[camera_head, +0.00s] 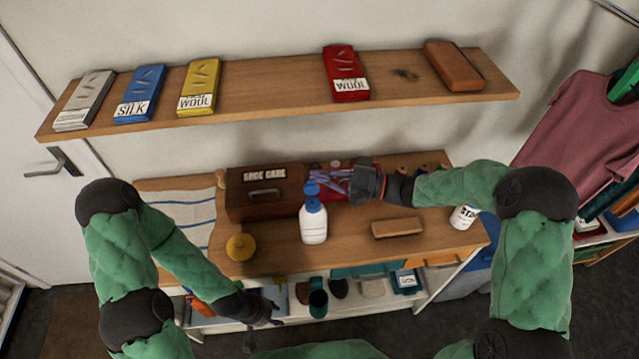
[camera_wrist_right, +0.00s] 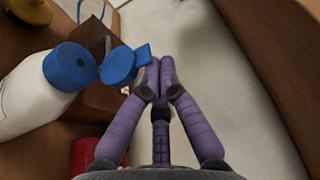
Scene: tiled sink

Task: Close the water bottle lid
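The white water bottle (camera_head: 314,225) stands upright on the wooden counter. Its blue lid (camera_head: 312,188) is flipped up and open above the blue collar. In the right wrist view the bottle (camera_wrist_right: 28,95) is at the left, and the raised lid (camera_wrist_right: 118,66) with its tab points toward my fingertips. My right gripper (camera_head: 325,183) is just right of the lid. In the wrist view its purple fingers (camera_wrist_right: 155,85) are together, with nothing seen between them; the tips are beside the tab, and I cannot tell if they touch. My left gripper (camera_head: 264,314) hangs low before the counter; its opening is unclear.
A brown shoe care box (camera_head: 264,194) stands behind the bottle. A yellow round tin (camera_head: 240,247) is to its left, a wooden brush (camera_head: 397,228) to its right. A white cup (camera_head: 463,217) stands at the counter's right end. A wall shelf (camera_head: 270,88) runs above.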

